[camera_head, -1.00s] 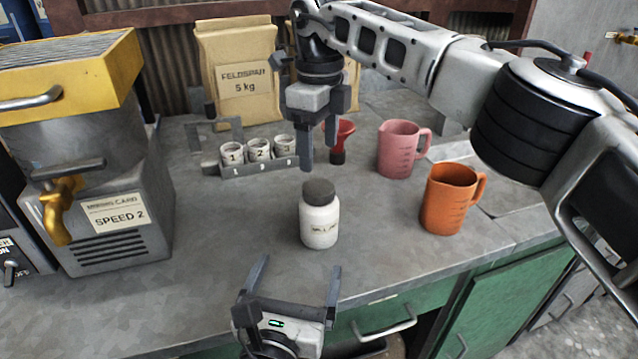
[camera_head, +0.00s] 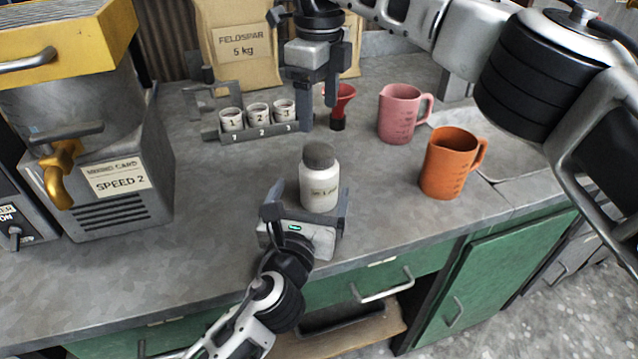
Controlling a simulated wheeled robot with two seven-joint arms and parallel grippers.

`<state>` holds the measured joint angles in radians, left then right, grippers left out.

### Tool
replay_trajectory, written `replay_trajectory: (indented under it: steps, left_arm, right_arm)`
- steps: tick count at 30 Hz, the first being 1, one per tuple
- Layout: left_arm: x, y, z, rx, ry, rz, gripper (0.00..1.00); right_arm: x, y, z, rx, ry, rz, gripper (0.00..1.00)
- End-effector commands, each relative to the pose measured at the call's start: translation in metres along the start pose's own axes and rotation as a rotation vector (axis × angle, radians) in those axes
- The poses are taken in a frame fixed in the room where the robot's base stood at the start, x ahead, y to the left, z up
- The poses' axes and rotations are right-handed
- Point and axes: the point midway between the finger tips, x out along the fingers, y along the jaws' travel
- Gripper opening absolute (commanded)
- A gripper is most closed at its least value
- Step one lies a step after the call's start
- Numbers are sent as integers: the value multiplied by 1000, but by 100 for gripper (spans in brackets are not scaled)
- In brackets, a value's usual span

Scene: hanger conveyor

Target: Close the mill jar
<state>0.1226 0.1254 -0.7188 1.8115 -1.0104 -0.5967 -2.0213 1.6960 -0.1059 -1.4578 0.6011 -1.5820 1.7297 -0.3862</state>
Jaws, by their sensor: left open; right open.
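My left gripper (camera_head: 310,188) is open at the near side of the jar, low, with one finger on each side of the jar's lower body. I cannot tell whether the fingers touch it. My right gripper (camera_head: 318,112) is open and empty, pointing down above and behind the lid, apart from it.
A rack (camera_head: 262,132) with several numbered cups and a red funnel (camera_head: 341,100) stand behind the jar. A pink jug (camera_head: 400,113) and an orange jug (camera_head: 449,163) are at right. A yellow-topped machine (camera_head: 85,130) is at left. The bench between machine and jar is clear.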

Motion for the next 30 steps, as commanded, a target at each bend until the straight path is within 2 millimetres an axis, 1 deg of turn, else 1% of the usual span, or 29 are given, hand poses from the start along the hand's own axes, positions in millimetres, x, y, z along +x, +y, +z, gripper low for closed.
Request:
replay_trajectory:
  steps: [1,6,9,12,17,25,26,27,29,30]
  left_arm:
    - [12,0,1,0,-2,0,91]
    - [42,0,0,0,-1,0,91]
    - [56,0,0,-1,-1,0,91]
    - [66,0,0,-1,0,0,91]
    - [73,0,0,-1,0,-1,91]
    - [73,0,0,-1,0,-1,91]
    - [73,0,0,-1,0,-1,86]
    - [73,0,0,-1,0,-1,75]
    - [73,0,0,0,0,-1,58]
    - [73,0,0,0,0,-1,47]
  right_arm:
    - [0,0,0,0,0,0,69]
    - [0,0,0,0,0,0,69]
    - [0,0,0,0,0,0,69]
    - [0,0,0,0,0,0,69]
    - [0,0,0,0,0,0,69]
    - [0,0,0,0,0,0,69]
    - [0,0,0,0,0,0,69]
    - [0,0,0,0,0,0,69]
    - [0,0,0,0,0,0,69]
    - [0,0,0,0,0,0,69]
